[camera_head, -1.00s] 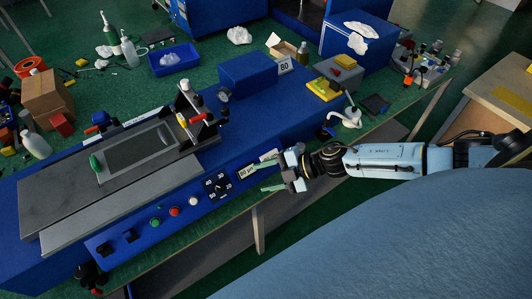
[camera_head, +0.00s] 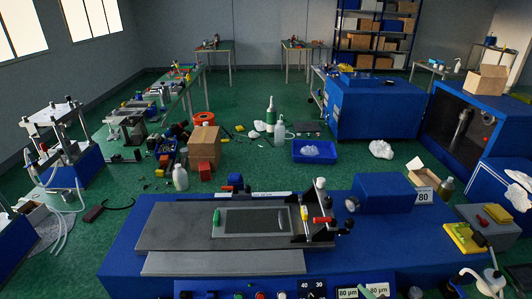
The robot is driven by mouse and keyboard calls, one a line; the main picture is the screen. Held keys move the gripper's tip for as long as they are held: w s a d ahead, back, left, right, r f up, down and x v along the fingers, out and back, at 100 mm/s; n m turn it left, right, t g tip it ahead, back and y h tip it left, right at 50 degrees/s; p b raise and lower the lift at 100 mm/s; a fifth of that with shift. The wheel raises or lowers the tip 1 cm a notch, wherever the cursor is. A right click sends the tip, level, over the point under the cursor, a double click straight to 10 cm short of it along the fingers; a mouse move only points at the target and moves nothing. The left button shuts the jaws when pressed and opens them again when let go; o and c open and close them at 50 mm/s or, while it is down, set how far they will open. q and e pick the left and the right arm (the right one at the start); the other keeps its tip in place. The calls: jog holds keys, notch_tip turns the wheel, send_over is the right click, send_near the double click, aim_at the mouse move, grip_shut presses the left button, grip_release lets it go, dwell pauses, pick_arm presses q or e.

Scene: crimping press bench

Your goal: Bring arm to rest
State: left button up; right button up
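The blue bench machine (camera_head: 165,225) stands in front of me, with a grey plate (camera_head: 180,221) on top and a framed dark panel (camera_head: 250,221) with a green knob. Its front panel shows dials and buttons at the bottom edge. My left gripper is not in view.
To the right are a yellow block (camera_head: 464,238) and a white hose-like item (camera_head: 487,279). Behind the machine are a cardboard box (camera_head: 204,145), a blue tray (camera_head: 314,152) and a large blue cabinet (camera_head: 375,107). Green floor lies open further back.

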jog(key=s+d+m+g+h, duration=0.25)
jog(key=s+m+g, duration=0.45)
jog(key=s, duration=1)
notch_tip(320, 180, down, 31)
jog(key=s+n+g+b, duration=0.1)
jog(key=g+b, duration=0.1)
jog(key=b, duration=0.6)
jog(key=s+d+f+g+b, duration=0.1)
jog(key=s+f+b, duration=0.3)
jog(key=s+f, duration=0.4)
jog(key=s+d+f+b, duration=0.2)
jog(key=s+f+b, duration=0.2)
jog(key=s+f, duration=0.5)
notch_tip(320, 180, down, 8)
jog(key=shift+s+f+g+y+b, duration=0.15)
jog(key=shift+s+g+y+b, duration=0.15)
jog(key=shift+g+y+b, duration=0.1)
